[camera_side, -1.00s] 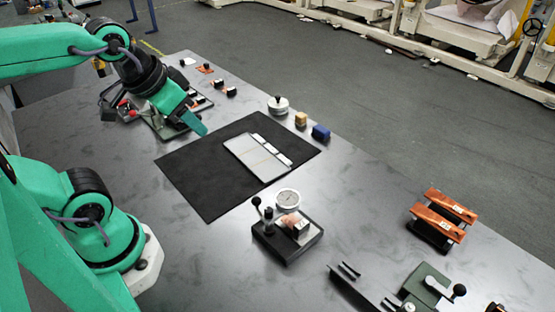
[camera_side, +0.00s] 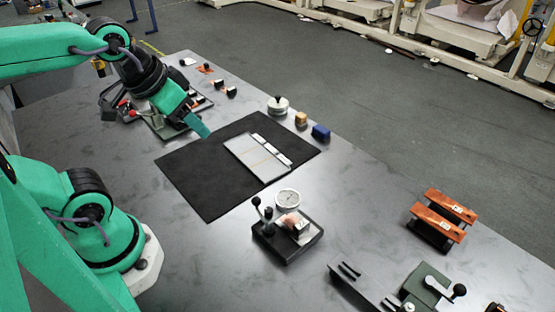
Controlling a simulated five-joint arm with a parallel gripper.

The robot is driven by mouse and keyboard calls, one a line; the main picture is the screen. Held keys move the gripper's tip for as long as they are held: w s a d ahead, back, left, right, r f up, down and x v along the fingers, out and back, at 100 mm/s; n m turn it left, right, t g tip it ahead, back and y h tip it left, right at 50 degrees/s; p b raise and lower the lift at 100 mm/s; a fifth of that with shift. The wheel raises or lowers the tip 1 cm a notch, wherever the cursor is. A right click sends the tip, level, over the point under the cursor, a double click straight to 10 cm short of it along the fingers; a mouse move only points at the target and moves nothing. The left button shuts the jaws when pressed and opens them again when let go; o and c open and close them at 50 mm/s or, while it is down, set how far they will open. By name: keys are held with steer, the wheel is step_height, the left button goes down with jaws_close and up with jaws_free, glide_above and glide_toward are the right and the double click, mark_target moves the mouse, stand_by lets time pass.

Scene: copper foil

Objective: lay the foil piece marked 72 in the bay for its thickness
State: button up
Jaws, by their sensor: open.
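A light grey sorting tray (camera_side: 250,163) with bays and several white labels along its far right edge lies on the black mat (camera_side: 197,178). The bays look empty. Small copper-coloured pieces with dark knobs, one of them here (camera_side: 205,68), lie at the back left of the table. A pinkish copper piece (camera_side: 289,219) sits at the dial gauge (camera_side: 288,200). No number 72 is readable, so I cannot tell which piece bears it. My gripper (camera_side: 201,127) is open, over the back left edge of the mat, left of the tray. No foil shows in it.
Copper-coloured bars (camera_side: 440,222) sit on a dark stand at the right. A silver knobbed weight (camera_side: 278,105), a tan block (camera_side: 301,119) and a blue block (camera_side: 320,132) stand behind the mat. A green fixture (camera_side: 428,286) is at the front right. Bare table lies between gauge and bars.

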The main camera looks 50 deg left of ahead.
steer(key=w+m, duration=0.1)
steer(key=m+g, duration=0.5)
steer(key=m, duration=1.2)
glide_toward(302, 224)
steer(key=shift+w+a+f, duration=0.1)
steer(key=shift+w+a, duration=0.1)
steer(key=shift+w, duration=0.05)
steer(key=shift+d+f+g, duration=0.25)
steer(key=shift+f+g, duration=0.05)
steer(key=shift+f, duration=0.1)
steer(key=shift+f, duration=3.75)
steer(key=c, duration=1.1)
